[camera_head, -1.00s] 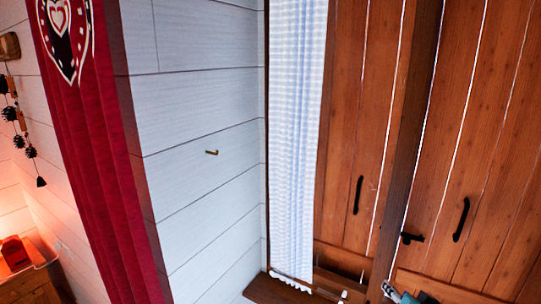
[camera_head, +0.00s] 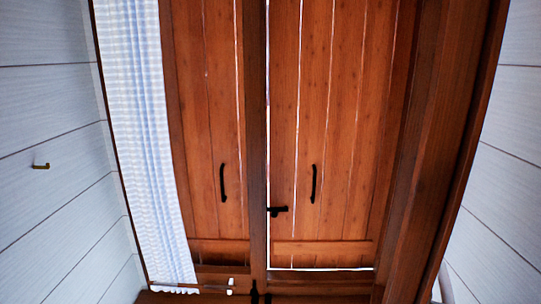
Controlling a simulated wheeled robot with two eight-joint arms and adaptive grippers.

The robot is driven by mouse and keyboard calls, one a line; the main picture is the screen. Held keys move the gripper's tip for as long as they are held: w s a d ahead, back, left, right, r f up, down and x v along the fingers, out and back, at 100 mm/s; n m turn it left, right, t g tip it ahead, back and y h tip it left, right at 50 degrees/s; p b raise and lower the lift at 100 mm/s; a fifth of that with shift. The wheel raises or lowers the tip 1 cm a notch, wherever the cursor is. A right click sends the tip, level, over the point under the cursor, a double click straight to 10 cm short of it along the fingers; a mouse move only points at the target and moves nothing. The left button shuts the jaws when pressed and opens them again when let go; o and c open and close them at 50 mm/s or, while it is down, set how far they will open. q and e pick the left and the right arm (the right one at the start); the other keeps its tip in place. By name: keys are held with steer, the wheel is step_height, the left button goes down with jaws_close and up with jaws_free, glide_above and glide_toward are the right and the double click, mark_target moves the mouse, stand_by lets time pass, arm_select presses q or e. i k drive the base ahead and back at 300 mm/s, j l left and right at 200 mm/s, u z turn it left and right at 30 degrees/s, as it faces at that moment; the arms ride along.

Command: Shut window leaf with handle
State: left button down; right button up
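Two brown plank panels fill the window opening, a left one (camera_head: 200,130) and a right one (camera_head: 335,130), each with a black vertical handle: the left handle (camera_head: 222,183) and the right handle (camera_head: 313,183). A dark upright post (camera_head: 257,130) stands between them. A small black latch-like handle (camera_head: 278,211) sticks out right of the post. A broad brown wooden upright (camera_head: 445,150) slants at the right; I cannot tell whether it is a window leaf seen edge-on or the frame. Neither gripper is in view.
A pale checked curtain (camera_head: 145,140) hangs at the left of the opening. Small dark fittings (camera_head: 255,294) show at the bottom edge.

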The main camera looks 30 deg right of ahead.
mark_target(459, 45)
steer(key=k+l+z, duration=0.15)
steer(key=k, duration=0.65)
steer(key=z, duration=1.4)
